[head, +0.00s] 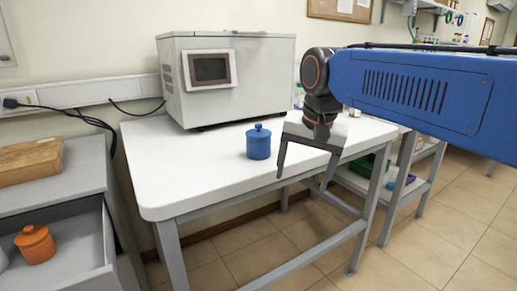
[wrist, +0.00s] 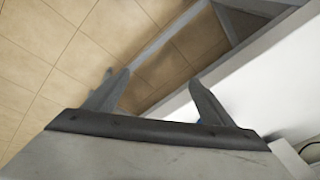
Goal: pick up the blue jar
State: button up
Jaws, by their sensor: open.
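The blue jar (head: 258,144) stands upright on the white table (head: 190,165), with its knobbed lid on. My gripper (head: 302,177) is to the right of the jar in the head view, with its fingers pointing down near the table's front edge. The fingers are spread and nothing is between them. In the wrist view my gripper (wrist: 157,92) is open over the floor and the table edge. A small bit of blue shows beside the right finger there; most of the jar is hidden.
A grey machine with a screen (head: 228,78) stands at the back of the table. An orange jar (head: 36,244) sits in an open drawer at left, below a wooden box (head: 30,161). The table's front left is clear. Shelves (head: 400,180) stand at right.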

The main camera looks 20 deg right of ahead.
jog(key=w+a+r+m+g, duration=0.1)
jog(key=w+a+r+m, duration=0.1)
jog(key=w+r+m, duration=0.65)
notch_tip(320, 180, up, 9)
jog(key=m+g, duration=0.2)
jog(key=m, duration=0.2)
send_over(259, 127)
jog(key=w, duration=0.1)
jog(key=f, duration=1.1)
jog(key=shift+w+d+f, duration=0.2)
jog(key=shift+d+f, duration=0.05)
jog(key=shift+f, duration=0.1)
jog(key=shift+s+a+f, duration=0.1)
jog(key=shift+s+f, duration=0.05)
jog(key=shift+f, duration=2.55)
jog(key=c, duration=1)
